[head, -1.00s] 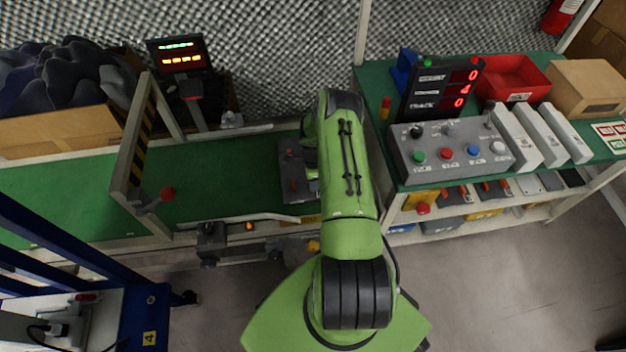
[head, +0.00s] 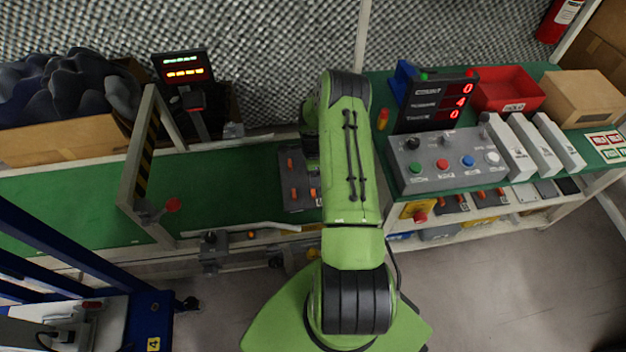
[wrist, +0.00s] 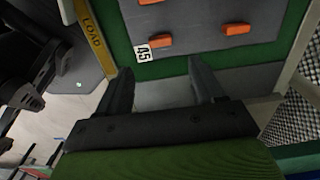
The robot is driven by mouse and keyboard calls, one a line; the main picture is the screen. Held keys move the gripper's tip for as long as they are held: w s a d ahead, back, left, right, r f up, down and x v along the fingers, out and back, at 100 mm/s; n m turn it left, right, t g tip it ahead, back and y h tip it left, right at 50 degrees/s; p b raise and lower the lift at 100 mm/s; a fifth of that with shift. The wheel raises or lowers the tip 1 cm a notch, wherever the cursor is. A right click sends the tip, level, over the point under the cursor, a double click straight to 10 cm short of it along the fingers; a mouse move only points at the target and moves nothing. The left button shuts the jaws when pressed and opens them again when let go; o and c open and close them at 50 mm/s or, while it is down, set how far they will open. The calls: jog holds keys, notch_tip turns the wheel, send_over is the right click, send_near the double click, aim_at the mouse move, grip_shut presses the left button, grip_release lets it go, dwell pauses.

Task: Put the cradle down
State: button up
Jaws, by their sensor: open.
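The cradle (head: 293,196) is a grey plate with orange pegs. It lies flat on the green conveyor belt, and my arm hides its right part in the head view. In the wrist view the cradle (wrist: 190,22) shows at the top, with orange blocks and a white "45" label. My gripper (wrist: 158,72) is open there, its two dark fingers apart with nothing held between them. The fingertips point toward the cradle's labelled edge and look apart from it. In the head view the gripper is mostly hidden behind my green arm.
The green belt (head: 220,190) is clear left of the cradle, up to a striped gate frame (head: 143,150). A bench with a button panel (head: 450,158), counter display (head: 436,102) and red bin (head: 508,90) stands right. A yellow "LOAD" strip (wrist: 92,32) borders the belt.

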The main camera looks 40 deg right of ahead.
jog(key=w+a+r+n, duration=0.2)
jog(key=r, duration=0.5)
jog(key=w+a+r+n, duration=0.1)
jog(key=a+r+n, duration=0.15)
jog(key=r, duration=0.55)
jog(key=s+a+r+n+t+h, duration=0.1)
jog(key=s+a+r+n, duration=0.1)
jog(key=a+r+n, duration=0.45)
jog(key=s+a+r+n+t+h, duration=0.1)
jog(key=a+r, duration=0.2)
jog(key=r, duration=0.7)
jog(key=s+a+r+n+t, duration=0.1)
jog(key=s+a+r+n, duration=0.2)
jog(key=s, duration=0.3)
jog(key=s+a+r+n+t+y, duration=0.1)
jog(key=s+a+r+n, duration=0.2)
jog(key=s+a+n, duration=0.2)
jog(key=s+a+r+n+t+y, duration=0.1)
jog(key=s+a+r+n, duration=0.2)
jog(key=s, duration=0.6)
jog(key=shift+a+n+t, duration=0.3)
jog(key=shift+a+n, duration=0.3)
jog(key=shift+n, duration=0.3)
